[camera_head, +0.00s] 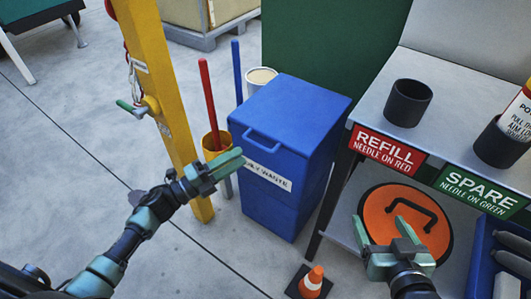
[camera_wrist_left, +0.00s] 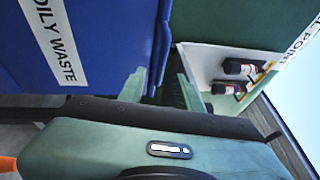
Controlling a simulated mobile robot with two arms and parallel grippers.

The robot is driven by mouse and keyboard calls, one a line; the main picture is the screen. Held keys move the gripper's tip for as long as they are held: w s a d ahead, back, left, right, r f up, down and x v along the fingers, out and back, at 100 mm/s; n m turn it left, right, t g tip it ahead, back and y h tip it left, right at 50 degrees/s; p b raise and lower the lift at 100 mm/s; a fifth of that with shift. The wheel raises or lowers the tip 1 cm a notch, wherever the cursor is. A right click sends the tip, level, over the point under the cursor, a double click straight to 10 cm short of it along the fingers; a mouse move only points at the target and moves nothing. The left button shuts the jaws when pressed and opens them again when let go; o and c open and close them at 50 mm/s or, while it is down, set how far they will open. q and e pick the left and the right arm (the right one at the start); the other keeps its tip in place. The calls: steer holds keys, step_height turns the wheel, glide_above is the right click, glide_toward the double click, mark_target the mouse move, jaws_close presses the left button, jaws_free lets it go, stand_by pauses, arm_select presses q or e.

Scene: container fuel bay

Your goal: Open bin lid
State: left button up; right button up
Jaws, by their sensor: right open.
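The blue bin (camera_head: 268,205) stands on the floor in the middle of the head view, with a white waste label (camera_head: 267,175) on its front. Its blue lid (camera_head: 295,108) is down, with a loop handle (camera_head: 263,143) at the front edge. My left gripper (camera_head: 228,165) is in front of the bin, just below and left of the handle in the picture. In the left wrist view its fingers (camera_wrist_left: 157,88) are apart and empty, close to the bin (camera_wrist_left: 100,35) and lid edge (camera_wrist_left: 162,45). My right gripper (camera_head: 385,228) is open in front of an orange disc.
A metal bench (camera_head: 450,100) with a dark cup (camera_head: 408,103) is close on the right. The orange disc (camera_head: 440,212) sits below it. A traffic cone (camera_head: 312,283) stands in front.

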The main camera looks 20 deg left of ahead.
mark_target(258, 144)
arm_select(q)
steer(key=x, duration=0.7)
steer(key=shift+w+d+r, duration=0.1)
steer(key=shift+w+d, duration=0.05)
steer(key=shift+w, duration=0.05)
arm_select(e)
steer(key=r, duration=0.1)
steer(key=w+r+t, duration=0.1)
steer(key=a+r+t, duration=0.1)
steer(key=shift+w+r+y, duration=0.3)
arm_select(q)
jaws_close()
stand_by(0.6)
